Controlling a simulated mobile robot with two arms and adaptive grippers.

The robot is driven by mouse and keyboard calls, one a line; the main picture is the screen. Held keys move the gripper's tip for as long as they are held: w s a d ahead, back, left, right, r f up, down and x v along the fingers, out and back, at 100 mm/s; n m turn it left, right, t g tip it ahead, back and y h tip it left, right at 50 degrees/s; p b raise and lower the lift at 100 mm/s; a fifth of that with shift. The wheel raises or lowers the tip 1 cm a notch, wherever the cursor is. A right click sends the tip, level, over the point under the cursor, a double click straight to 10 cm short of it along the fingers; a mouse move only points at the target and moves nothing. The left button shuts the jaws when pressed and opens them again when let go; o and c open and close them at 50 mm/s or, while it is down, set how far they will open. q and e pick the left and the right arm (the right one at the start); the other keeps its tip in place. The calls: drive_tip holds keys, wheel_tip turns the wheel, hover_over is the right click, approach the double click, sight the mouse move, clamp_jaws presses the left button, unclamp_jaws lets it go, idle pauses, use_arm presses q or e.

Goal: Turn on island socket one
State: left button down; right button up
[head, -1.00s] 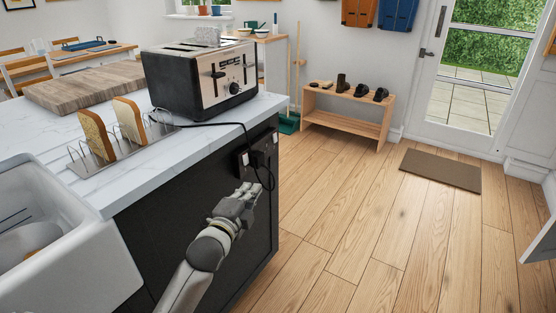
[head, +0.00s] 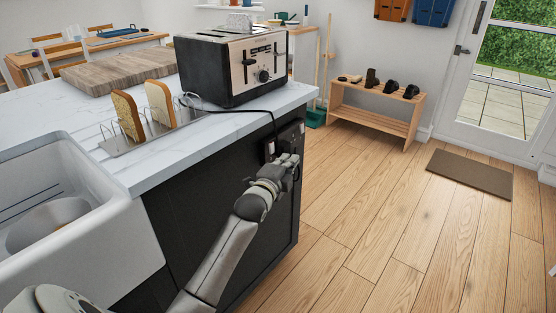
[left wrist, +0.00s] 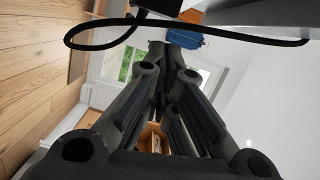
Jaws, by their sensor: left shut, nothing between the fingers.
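The island socket (head: 290,134) is a dark outlet box on the black end panel of the island, just under the white worktop. A plug with a black cable (head: 271,140) sits at its left side. My left gripper (head: 291,162) is shut and empty, right in front of the socket's lower part, and hides some of it. I cannot tell whether it touches the socket. The socket's switch is not clear to see. In the left wrist view the closed fingers (left wrist: 160,50) point away from the camera, with the looped cable (left wrist: 98,45) near them. My right gripper is not in view.
A toaster (head: 222,85) stands on the worktop above the socket, its cable hanging over the edge. A toast rack (head: 135,143) with bread and a white sink (head: 100,230) are to the left. A low shoe bench (head: 372,113) stands beyond.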

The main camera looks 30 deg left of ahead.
sight(272, 148)
use_arm(q)
drive_tip(key=shift+w+a+f, duration=0.15)
drive_tip(key=shift+w+a, duration=0.05)
drive_tip(key=shift+a, duration=0.8)
drive_tip(key=shift+w+a+f, duration=0.1)
drive_tip(key=shift+w+a, duration=0.05)
drive_tip(key=shift+a, duration=0.85)
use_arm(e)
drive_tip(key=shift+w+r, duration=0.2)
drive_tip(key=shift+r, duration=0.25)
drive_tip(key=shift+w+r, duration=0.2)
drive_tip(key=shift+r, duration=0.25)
use_arm(q)
drive_tip(key=shift+a+f+m, duration=0.2)
drive_tip(key=shift+a+m, duration=0.25)
drive_tip(key=shift+m, duration=0.05)
drive_tip(key=shift+d, duration=0.1)
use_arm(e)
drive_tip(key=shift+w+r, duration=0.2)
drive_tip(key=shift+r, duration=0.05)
use_arm(q)
drive_tip(key=shift+d, duration=0.1)
